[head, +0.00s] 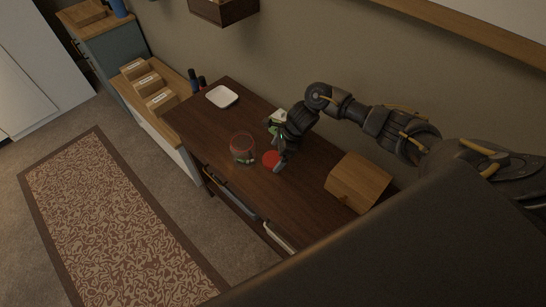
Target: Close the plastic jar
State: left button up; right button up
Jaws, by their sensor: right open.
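A reddish, see-through plastic jar (242,148) stands on the dark wooden table (210,125), with small dark and greenish bits near its base. A flat red disc that looks like its lid (271,160) is to the right of the jar, apart from it. My right gripper (279,155) is at the red disc, reaching down over it from the right. Its fingers are small and dark, and part of the disc is hidden behind them. I cannot tell whether they touch it. My left gripper does not show.
A white square dish (222,96) lies at the table's far left end. A wooden box (357,182) stands at the right. Small green and pale items (277,119) are behind my right gripper. A low cabinet with wooden bins (162,101) adjoins the table. A patterned rug (110,215) covers the floor.

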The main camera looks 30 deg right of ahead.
aim_at(273, 160)
jog(key=shift+x, duration=1.2)
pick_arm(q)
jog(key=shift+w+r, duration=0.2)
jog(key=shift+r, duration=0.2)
pick_arm(e)
jog(key=shift+c, duration=0.3)
jog(key=c, duration=1)
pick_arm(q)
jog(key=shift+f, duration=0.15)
pick_arm(e)
jog(key=shift+r, duration=0.15)
